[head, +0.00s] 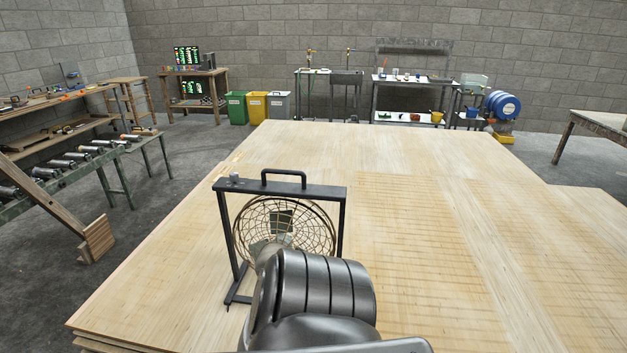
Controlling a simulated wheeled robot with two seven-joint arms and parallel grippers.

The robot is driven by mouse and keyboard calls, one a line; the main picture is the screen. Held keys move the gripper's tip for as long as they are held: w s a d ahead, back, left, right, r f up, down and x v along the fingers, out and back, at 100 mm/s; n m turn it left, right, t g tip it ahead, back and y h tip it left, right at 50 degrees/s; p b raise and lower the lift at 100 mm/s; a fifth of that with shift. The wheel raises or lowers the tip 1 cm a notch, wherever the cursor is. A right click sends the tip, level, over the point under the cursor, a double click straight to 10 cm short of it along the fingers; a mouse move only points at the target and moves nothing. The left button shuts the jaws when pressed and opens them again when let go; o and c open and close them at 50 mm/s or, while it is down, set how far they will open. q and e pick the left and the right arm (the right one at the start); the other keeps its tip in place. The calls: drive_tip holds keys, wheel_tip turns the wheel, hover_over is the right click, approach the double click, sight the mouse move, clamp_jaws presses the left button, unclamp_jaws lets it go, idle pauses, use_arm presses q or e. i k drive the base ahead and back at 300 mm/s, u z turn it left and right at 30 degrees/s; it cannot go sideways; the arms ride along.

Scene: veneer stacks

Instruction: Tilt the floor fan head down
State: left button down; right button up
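The floor fan stands on top of a large veneer stack (430,250). It has a black upright frame (341,225) with a carrying handle on top and a small knob at its upper left. The round wire-caged fan head (284,220) sits inside the frame; I cannot tell its exact tilt. A dark, ribbed link of my own arm covers the lower right of the fan and its base.
The veneer surface right of and behind the fan is clear. A roller conveyor (75,170) and workbench line the left. Green, yellow and grey bins (257,107), metal tables and a blue drum (503,106) stand along the back wall. Another table (605,122) is far right.

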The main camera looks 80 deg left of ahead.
sight(270, 248)
drive_tip(key=i, duration=1)
drive_tip(key=u, duration=1.7)
